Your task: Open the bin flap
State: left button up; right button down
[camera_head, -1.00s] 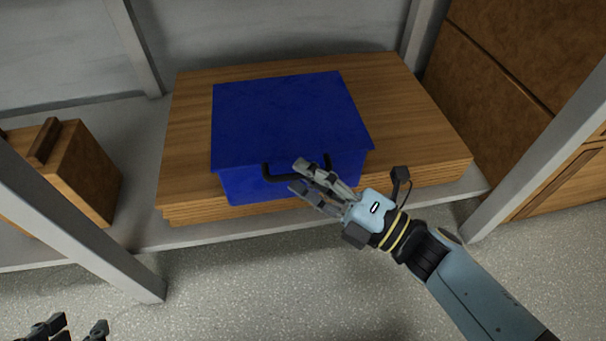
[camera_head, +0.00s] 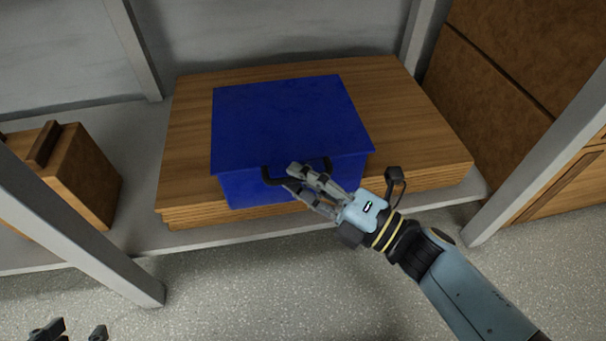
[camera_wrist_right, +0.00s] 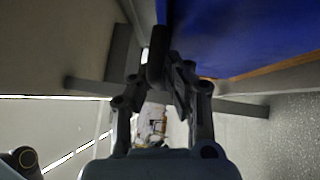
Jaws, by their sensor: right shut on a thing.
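The blue bin (camera_head: 262,187) sits on a wooden board, its flat blue flap (camera_head: 290,120) lying down over the top. A black bar handle (camera_head: 274,178) sticks out at the flap's front edge. My right gripper (camera_head: 294,178) is shut on the handle, near its middle. In the right wrist view the fingers (camera_wrist_right: 160,85) close around the dark handle (camera_wrist_right: 156,55), with the blue bin (camera_wrist_right: 235,35) beyond at upper right. The fingers hide part of the handle. The tips of my left gripper (camera_head: 70,333) show at the bottom left, cut off by the frame edge.
The wooden board (camera_head: 410,120) lies on a grey shelf (camera_head: 140,180). A brown wooden box (camera_head: 85,175) stands at left. Grey posts (camera_head: 85,230) rise at front left and at right (camera_head: 540,150). The speckled floor in front is clear.

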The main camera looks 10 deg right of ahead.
jog(key=shift+r, duration=0.1)
